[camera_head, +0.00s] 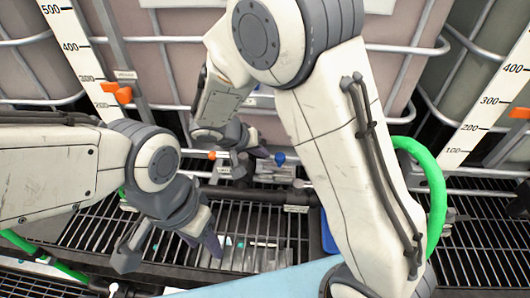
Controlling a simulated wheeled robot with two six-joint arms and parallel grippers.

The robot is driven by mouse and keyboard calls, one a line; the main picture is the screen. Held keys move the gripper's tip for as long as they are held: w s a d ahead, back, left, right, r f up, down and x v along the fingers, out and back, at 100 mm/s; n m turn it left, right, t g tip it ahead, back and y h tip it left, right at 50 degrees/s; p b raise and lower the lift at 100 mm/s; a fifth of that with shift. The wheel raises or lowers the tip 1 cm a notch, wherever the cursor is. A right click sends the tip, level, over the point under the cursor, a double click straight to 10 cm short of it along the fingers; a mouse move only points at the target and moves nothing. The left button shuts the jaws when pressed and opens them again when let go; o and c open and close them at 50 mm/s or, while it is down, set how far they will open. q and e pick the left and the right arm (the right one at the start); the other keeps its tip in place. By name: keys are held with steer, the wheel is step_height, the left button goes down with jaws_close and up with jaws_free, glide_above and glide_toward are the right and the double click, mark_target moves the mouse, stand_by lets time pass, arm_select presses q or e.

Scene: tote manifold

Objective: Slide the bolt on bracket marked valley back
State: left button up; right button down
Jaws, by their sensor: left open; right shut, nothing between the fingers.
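My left gripper (168,252) is open and empty in the head view, over the dark grating at lower left. My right arm crosses the middle, and its gripper (250,162) is shut with nothing in it, near a dark pipe. An orange knob (212,155) and a blue knob (280,158) show on either side of it. Small labels sit at the upper left (125,74) and on the pipe (296,208). Their words are too small to read, so I cannot tell which bracket is marked valley. I cannot make out its bolt; my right arm and gripper hide part of the pipework.
Large caged totes (175,60) stand behind. White level scales with orange pointers rise at left (117,92) and right (519,113). A green hose (436,190) curves beside my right arm. A dark grating (255,225) lies below the pipe.

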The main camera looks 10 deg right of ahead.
steer(key=p+v, duration=0.2)
steer(key=v, duration=0.4)
steer(key=shift+a, duration=0.25)
steer(key=shift+w+r, duration=0.1)
steer(key=s+a+r+n+g+y, duration=0.1)
steer(key=s+n+y, duration=0.1)
steer(key=s, duration=0.6)
steer(key=s+a+r+n+g+y, duration=0.1)
steer(key=s+r+n+y, duration=0.1)
steer(key=s+n, duration=0.3)
steer(key=s+a+r+n+g+y, duration=0.1)
steer(key=s+r+n+y, duration=0.1)
steer(key=s, duration=0.9)
steer(key=shift+n+y, duration=0.6)
steer(key=shift+n, duration=0.2)
